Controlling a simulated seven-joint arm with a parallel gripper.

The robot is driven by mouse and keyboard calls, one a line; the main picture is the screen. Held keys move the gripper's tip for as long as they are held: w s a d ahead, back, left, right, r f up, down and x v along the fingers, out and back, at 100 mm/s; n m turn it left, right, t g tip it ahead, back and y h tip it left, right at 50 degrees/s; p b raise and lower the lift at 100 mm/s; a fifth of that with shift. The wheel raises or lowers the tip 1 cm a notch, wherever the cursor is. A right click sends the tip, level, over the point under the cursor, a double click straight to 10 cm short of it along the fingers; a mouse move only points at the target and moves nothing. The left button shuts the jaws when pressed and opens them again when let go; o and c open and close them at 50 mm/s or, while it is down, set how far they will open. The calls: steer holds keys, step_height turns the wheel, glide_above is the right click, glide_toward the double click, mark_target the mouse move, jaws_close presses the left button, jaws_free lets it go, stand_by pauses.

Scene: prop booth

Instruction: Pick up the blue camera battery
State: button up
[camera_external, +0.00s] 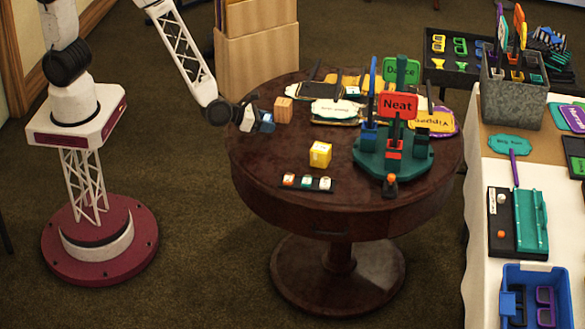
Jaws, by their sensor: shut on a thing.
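My gripper (257,121) is at the left rim of the round dark wooden table (270,160). It is shut on a small blue piece (267,127), which looks like the blue camera battery. The fingers hide part of it, and I cannot tell whether it touches the tabletop.
A wooden block (283,109) stands just right of my gripper. A yellow cube (320,154) is mid-table. A green round stand (370,160) with upright signs, including "Neat" (398,105), fills the right side. Flat signs (335,112) lie at the back. The left front tabletop is fairly clear.

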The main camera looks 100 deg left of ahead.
steer(key=s, duration=0.5)
steer(key=s+a+r, duration=0.1)
steer(key=s, duration=0.8)
steer(key=shift+s+a+r, duration=0.15)
steer(key=shift+s+a, duration=0.2)
steer(key=shift+s, duration=0.05)
